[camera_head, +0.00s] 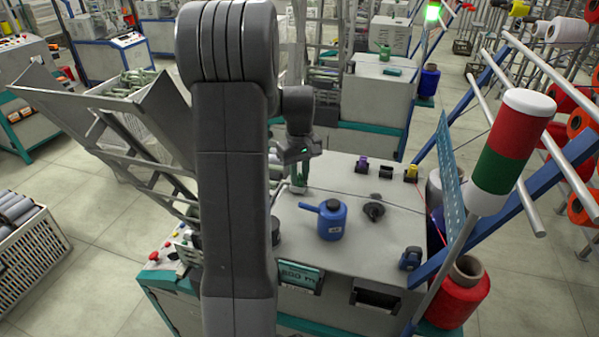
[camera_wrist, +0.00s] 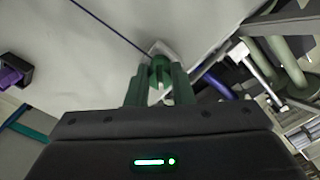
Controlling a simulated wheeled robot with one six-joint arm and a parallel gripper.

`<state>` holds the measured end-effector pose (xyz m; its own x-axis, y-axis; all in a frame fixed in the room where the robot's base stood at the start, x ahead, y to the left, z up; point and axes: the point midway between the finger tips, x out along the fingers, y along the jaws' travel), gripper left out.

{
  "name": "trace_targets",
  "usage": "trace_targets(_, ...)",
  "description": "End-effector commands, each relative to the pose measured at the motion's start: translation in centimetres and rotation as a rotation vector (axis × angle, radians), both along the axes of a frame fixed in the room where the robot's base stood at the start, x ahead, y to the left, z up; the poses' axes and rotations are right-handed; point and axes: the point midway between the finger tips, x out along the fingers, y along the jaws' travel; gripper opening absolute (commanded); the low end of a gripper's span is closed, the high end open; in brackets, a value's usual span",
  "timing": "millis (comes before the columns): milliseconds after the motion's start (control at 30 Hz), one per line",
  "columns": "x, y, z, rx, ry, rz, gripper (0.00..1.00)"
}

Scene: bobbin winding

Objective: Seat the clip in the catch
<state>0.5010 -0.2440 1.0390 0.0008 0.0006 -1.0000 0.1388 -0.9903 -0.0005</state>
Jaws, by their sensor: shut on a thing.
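My gripper (camera_wrist: 160,84) is shut, with its two green fingers around a small dark green piece (camera_wrist: 160,70) that looks like the clip. A pale pointed part shows just beyond it. A thin dark thread or line (camera_wrist: 112,28) runs from the held piece to the upper left in the wrist view. In the head view my gripper (camera_head: 300,182) is over the left back part of the grey machine top (camera_head: 335,262), partly behind my arm. A purple block (camera_head: 362,165), a black block (camera_head: 386,172) and a yellow-and-black block (camera_head: 411,173) stand at the back; I cannot tell which is the catch.
A blue can (camera_head: 332,220) with a spout and a dark knobbed part (camera_head: 374,209) stand in front of my gripper. A dark blue device (camera_head: 410,258) is at the right edge.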

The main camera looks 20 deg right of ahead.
Motion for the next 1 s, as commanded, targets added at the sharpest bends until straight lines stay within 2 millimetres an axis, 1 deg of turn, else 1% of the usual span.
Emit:
trace_targets(167,0.0,0.0,0.1,0.000,0.000,0.000,0.02)
trace_targets(200,0.0,0.0,0.1,0.000,0.000,0.000,0.27)
trace_targets(267,0.0,0.0,0.1,0.000,-0.001,0.000,0.38)
trace_targets(300,0.0,0.0,0.1,0.000,-0.001,0.000,0.46)
trace_targets(567,0.0,0.0,0.1,0.000,-0.001,0.000,0.46)
trace_targets(667,0.1,0.0,0.5,-0.001,-0.003,0.000,0.46)
trace_targets(767,0.1,0.0,1.7,-0.002,-0.005,0.000,0.46)
trace_targets(833,0.1,0.0,2.9,-0.002,-0.005,0.000,0.46)
trace_targets(1000,0.1,-0.1,6.9,-0.003,-0.007,0.000,0.46)
